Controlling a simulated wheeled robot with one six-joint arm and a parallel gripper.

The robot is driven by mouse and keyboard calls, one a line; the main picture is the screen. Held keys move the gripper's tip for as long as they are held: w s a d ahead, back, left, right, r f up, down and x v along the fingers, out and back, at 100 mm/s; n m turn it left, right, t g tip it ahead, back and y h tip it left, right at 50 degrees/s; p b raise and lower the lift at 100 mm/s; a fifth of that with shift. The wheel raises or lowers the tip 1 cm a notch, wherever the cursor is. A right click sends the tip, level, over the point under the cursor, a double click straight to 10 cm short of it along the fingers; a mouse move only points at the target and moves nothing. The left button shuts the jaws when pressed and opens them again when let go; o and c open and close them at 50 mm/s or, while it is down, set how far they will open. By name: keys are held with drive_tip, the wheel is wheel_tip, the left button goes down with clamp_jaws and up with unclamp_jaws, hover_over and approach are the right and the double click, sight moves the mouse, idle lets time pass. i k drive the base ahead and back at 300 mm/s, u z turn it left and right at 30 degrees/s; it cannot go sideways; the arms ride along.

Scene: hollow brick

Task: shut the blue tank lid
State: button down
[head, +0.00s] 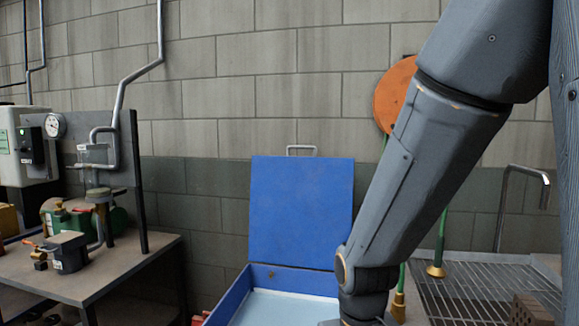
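The blue tank lid (301,212) stands open and upright at the back of the blue tank, close to the brick wall. A grey handle (302,148) sits on its top edge. The blue tank (232,295) is below it at the bottom centre, with a pale interior showing. My arm comes down from the upper right and passes in front of the tank's right side. My gripper is below the picture's bottom edge, so its state and what it touches are hidden.
A bench (82,272) with a gauge (55,125) and pipework stands at the left. A metal grating (480,285) with a tap (530,180) is at the right. An orange disc (394,95) is partly hidden behind my arm. A hollow brick (531,309) lies at lower right.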

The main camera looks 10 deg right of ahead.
sight(302, 207)
drive_tip(key=k, duration=0.3)
drive_tip(key=u, duration=0.95)
drive_tip(key=i, duration=0.65)
drive_tip(key=z, duration=1.25)
